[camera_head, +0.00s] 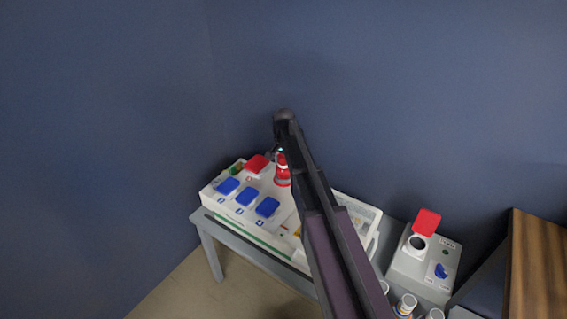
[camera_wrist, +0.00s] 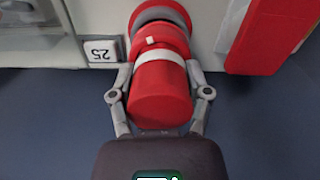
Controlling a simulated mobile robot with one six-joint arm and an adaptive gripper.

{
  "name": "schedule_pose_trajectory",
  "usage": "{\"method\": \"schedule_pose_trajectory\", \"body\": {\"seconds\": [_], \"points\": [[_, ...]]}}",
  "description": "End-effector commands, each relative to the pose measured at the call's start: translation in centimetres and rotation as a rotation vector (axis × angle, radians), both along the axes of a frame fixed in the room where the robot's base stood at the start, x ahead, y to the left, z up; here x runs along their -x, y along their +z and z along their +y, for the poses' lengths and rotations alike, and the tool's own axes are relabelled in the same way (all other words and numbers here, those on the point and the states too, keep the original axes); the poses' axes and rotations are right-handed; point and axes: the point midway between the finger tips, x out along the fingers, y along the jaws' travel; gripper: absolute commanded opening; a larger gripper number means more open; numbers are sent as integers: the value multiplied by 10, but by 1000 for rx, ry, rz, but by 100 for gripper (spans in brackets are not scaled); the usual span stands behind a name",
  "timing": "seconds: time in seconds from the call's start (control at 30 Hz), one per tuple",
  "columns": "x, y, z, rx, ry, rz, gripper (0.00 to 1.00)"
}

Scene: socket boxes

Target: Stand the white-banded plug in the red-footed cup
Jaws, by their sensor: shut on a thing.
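The white-banded plug (camera_wrist: 160,95) is a red cylinder with a white band around it. My gripper (camera_wrist: 159,72) is shut on it, one finger on each side, close to the band. In the wrist view the plug's far end is in line with a round red and grey fitting (camera_wrist: 160,14) on the white box, probably the red-footed cup. I cannot tell how deep the plug sits in it. In the head view the red plug and fitting (camera_head: 282,176) show as one upright shape beside my arm, with a white band near the top.
The white socket box (camera_head: 222,206) lies on a grey table (camera_head: 204,221), with several blue lids (camera_head: 247,196) and a red lid (camera_head: 257,164). A grey box (camera_head: 425,270) with a raised red lid stands at right.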

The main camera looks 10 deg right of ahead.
Motion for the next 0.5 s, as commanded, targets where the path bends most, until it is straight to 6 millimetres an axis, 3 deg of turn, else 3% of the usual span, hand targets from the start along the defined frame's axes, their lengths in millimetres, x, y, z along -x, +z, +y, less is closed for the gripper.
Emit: {"method": "schedule_pose_trajectory", "body": {"seconds": [0.5], "points": [[0,-12,1,0,1,0,6]]}}
